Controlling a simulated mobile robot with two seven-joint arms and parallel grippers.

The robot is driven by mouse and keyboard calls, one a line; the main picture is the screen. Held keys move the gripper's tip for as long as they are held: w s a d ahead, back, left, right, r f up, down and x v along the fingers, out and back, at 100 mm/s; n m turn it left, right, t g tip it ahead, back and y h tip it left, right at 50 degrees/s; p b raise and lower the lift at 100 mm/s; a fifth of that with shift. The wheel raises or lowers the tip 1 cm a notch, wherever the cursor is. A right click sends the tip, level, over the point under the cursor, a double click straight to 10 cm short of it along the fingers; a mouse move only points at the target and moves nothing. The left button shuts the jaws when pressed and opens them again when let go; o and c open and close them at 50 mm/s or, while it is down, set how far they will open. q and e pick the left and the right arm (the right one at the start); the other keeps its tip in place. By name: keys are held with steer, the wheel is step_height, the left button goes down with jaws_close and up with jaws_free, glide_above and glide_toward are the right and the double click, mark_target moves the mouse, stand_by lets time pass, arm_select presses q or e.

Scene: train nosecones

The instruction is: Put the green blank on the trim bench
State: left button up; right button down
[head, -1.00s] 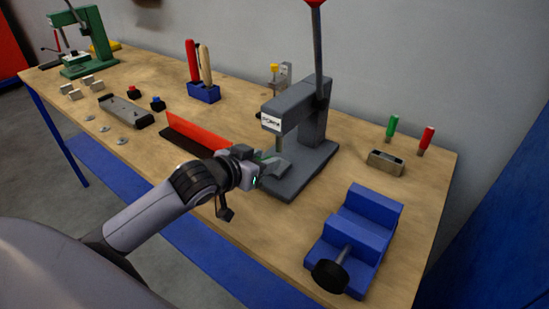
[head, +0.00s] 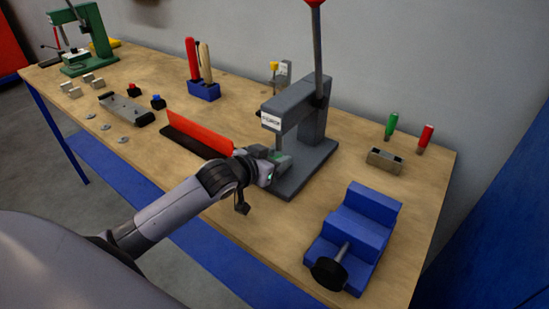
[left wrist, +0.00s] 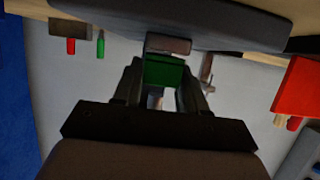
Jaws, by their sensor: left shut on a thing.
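The green blank (left wrist: 163,72) is held between the two fingers of my left gripper (left wrist: 162,86) in the left wrist view. In the head view my left gripper (head: 278,160) is shut on it at the front of the grey lever press (head: 300,135), with only a bit of green showing. The hand hides part of the press base, and I cannot tell whether the blank touches the press. The press stands on the wooden bench (head: 235,235). I cannot read the label on the press. My right gripper is not in view.
A red upright plate (head: 200,131) on a dark base stands left of my gripper. A blue stepped block (head: 358,230) with a black knob stands at the front right. A small metal holder (head: 384,160) is at the right. Bare wood lies between the press and the blue block.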

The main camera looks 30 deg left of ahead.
arm_select(q)
steer(key=shift+f, duration=0.2)
steer(key=o, duration=1)
steer(key=shift+o, duration=0.2)
steer(key=shift+a+f+b+v, duration=0.1)
steer(key=shift+b+v, duration=0.15)
steer(key=shift+v, duration=1.55)
steer(key=shift+a+f+b+v, duration=0.1)
steer(key=shift+b+v, duration=0.1)
steer(key=shift+v, duration=1.6)
